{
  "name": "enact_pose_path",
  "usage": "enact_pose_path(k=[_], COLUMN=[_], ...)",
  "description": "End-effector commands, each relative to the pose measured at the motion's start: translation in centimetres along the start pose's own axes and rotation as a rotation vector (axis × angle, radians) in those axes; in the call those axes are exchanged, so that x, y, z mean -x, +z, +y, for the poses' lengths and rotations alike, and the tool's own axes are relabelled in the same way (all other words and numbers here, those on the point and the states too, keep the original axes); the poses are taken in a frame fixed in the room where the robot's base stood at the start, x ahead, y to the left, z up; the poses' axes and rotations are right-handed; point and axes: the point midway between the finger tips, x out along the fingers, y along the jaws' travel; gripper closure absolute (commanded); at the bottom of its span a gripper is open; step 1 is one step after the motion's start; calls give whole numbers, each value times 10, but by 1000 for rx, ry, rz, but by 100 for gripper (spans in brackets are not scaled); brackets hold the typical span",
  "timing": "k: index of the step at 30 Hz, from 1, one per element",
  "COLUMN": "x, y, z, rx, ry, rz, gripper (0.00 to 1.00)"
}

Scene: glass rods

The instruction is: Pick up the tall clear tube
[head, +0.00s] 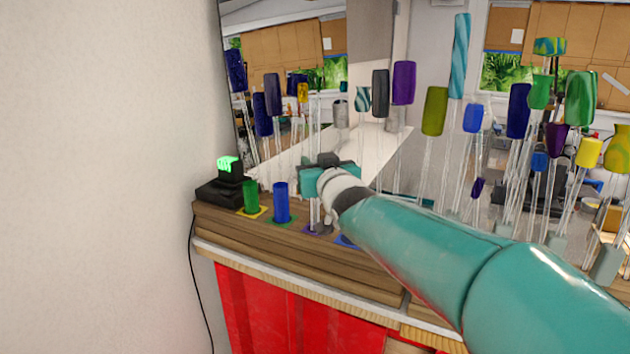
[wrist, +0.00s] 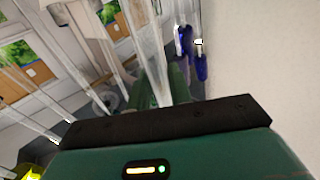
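My gripper (head: 331,172) is in the middle of the head view, above the wooden ledge, seen from behind with its fingertips hidden. Just below it, a clear upright piece (head: 314,213) stands by a purple square on the ledge. My gripper and wrist hide part of it, so I cannot tell its full height or whether it is touched. In the wrist view, several long clear tubes (wrist: 152,60) run slantwise beyond the dark bar of my teal gripper (wrist: 165,118). I cannot tell which is the tall clear tube, or whether the fingers are open.
A green cylinder (head: 250,197) and a blue cylinder (head: 281,203) stand left of my gripper on coloured squares. A black device with a green display (head: 229,169) sits at the ledge's left end. Several colour-topped clear rods crowd the right. A mirror (head: 290,45) stands behind; a white wall (head: 100,180) is left.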

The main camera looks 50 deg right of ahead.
Motion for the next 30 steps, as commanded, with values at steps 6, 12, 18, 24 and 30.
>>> enact_pose_path(k=[6,12,18,24,30], x=[0,0,0,0,-3], y=[0,-4,-34,-76,-98], z=[0,0,0,0,-4], rx=[0,0,-1,-1,1], ry=[0,0,-1,-2,-2], rz=[0,2,5,5,1], gripper=[100,100,100,100,100])
